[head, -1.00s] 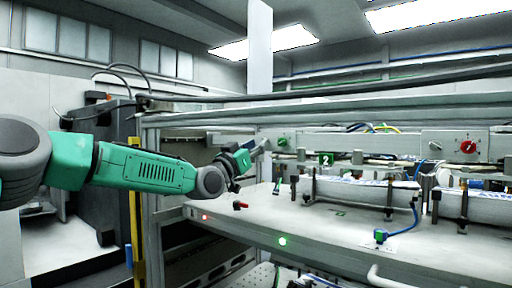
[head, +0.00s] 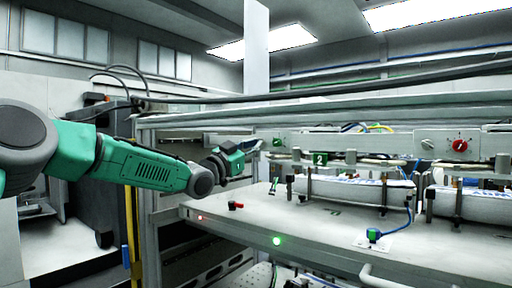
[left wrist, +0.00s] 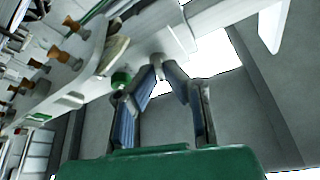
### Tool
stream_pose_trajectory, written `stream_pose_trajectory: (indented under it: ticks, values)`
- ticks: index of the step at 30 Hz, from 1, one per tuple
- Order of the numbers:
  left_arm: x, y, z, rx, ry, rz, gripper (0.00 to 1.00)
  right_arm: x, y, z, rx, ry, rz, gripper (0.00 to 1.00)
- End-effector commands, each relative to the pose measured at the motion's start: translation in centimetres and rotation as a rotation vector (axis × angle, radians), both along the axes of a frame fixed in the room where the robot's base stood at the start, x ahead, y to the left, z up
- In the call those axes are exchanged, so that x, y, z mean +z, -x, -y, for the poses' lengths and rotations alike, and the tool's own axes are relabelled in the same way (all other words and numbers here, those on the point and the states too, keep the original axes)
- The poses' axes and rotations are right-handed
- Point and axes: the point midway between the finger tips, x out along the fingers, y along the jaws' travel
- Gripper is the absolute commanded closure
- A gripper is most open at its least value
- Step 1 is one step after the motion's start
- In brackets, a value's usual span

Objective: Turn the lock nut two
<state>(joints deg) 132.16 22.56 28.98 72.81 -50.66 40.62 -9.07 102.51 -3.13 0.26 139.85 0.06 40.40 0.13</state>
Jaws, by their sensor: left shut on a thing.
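My left gripper (head: 256,145) reaches in from the left to the left end of the front rail in the head view. In the left wrist view its two blue-grey fingers (left wrist: 166,70) lean together at the tips. They are shut on a small pale part (left wrist: 157,58) below a light beam. The part is mostly hidden, and I cannot tell for sure that it is lock nut two. A green plate marked 2 (head: 320,159) hangs on the rail to the right of the gripper. My right gripper is not in view.
A green knob (head: 279,142) sits close right of the gripper; a red knob (head: 460,145) is farther right. White rolls (head: 360,190) lie in holders on the bench (head: 300,218). A small red-and-black part (head: 236,205) lies at its left edge. Several brown knobs (left wrist: 71,23) line the beam.

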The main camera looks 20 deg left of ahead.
Motion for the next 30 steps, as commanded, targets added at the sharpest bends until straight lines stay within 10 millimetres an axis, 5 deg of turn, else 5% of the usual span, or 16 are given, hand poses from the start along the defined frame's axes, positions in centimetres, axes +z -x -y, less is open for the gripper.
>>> stream_pose_trajectory:
  ticks: [12, 30]
  values:
    - [0.4, 0.0, 0.0, -0.002, -0.211, 0.082, 1.00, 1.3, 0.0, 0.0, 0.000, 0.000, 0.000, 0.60]
    - [0.3, 0.0, -0.1, -0.002, -0.250, 0.095, 1.00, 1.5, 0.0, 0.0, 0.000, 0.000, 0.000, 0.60]
